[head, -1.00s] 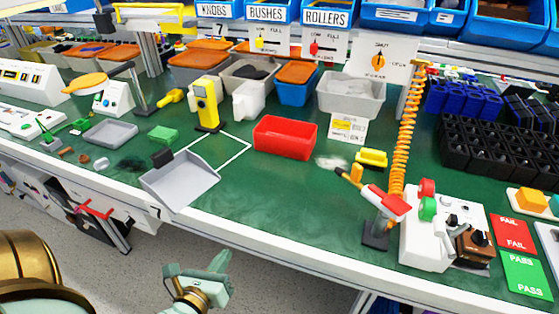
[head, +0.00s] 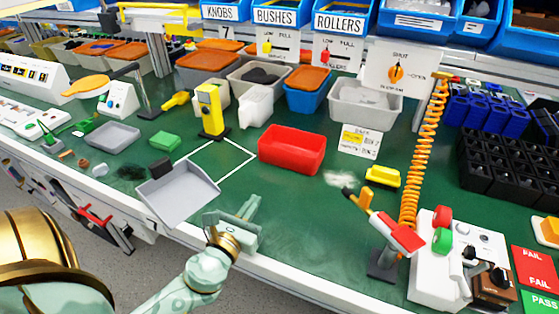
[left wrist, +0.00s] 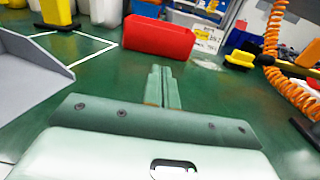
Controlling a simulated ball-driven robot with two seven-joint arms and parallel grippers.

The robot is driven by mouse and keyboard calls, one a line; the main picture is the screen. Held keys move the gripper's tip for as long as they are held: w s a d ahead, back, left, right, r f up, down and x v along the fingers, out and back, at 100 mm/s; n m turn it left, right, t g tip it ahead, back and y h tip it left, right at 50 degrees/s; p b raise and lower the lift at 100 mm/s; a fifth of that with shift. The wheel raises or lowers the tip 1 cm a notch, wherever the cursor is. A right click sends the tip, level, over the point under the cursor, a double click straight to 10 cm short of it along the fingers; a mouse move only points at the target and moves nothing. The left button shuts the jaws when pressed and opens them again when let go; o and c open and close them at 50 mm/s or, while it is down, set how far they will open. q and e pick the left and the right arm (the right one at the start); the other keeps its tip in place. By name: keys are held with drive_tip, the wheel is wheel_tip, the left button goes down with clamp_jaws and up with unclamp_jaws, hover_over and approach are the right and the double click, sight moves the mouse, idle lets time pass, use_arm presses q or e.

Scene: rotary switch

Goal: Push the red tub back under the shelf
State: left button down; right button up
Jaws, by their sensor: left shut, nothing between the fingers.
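The red tub (head: 291,152) is an open rectangular tub on the green bench, right of the white outlined square. It stands in front of the row of bins under the shelf. It also shows in the left wrist view (left wrist: 159,38), straight ahead of the fingers and apart from them. My left gripper (head: 250,206) is over the front part of the bench, nearer the front edge than the tub. Its fingers are together and empty, pointing toward the tub in the left wrist view (left wrist: 160,72). My right gripper is not in view.
A grey dustpan (head: 182,194) lies left of my left gripper. A yellow device (head: 210,112) stands behind the white square. A yellow block (head: 383,177), a red-and-white tool on a stand (head: 397,236) and an orange coiled hose (head: 414,170) are to the right. Green surface between gripper and tub is clear.

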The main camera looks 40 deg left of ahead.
sight(285, 157)
use_arm(q)
drive_tip(key=b+x, duration=0.1)
drive_tip(key=x, duration=1.4)
drive_tip(key=shift+w+d+f, duration=0.1)
drive_tip(key=shift+w, duration=0.55)
